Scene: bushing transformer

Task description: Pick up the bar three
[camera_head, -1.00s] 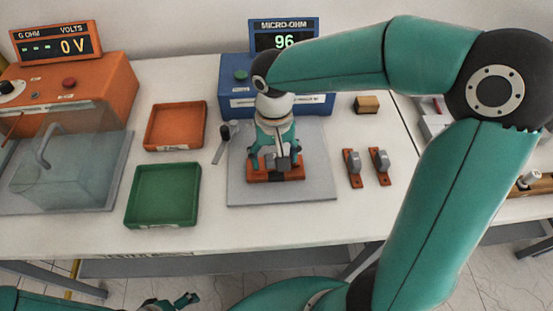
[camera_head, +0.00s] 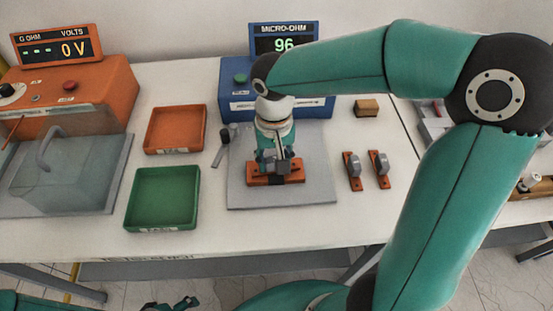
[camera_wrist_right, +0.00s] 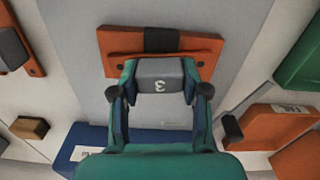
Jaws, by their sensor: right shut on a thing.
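The gripper hides part of the bar there. Whether the bar touches the base is unclear. My left gripper (camera_head: 185,303) shows at the bottom edge, small; its opening is unclear.
An orange tray (camera_head: 176,107) and a green tray (camera_head: 195,200) stand left of the plate. Two more bars on brown bases (camera_head: 352,184) (camera_head: 379,180) stand to the right. A blue meter (camera_head: 235,98) is behind, and a clear box (camera_head: 60,185) is far left.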

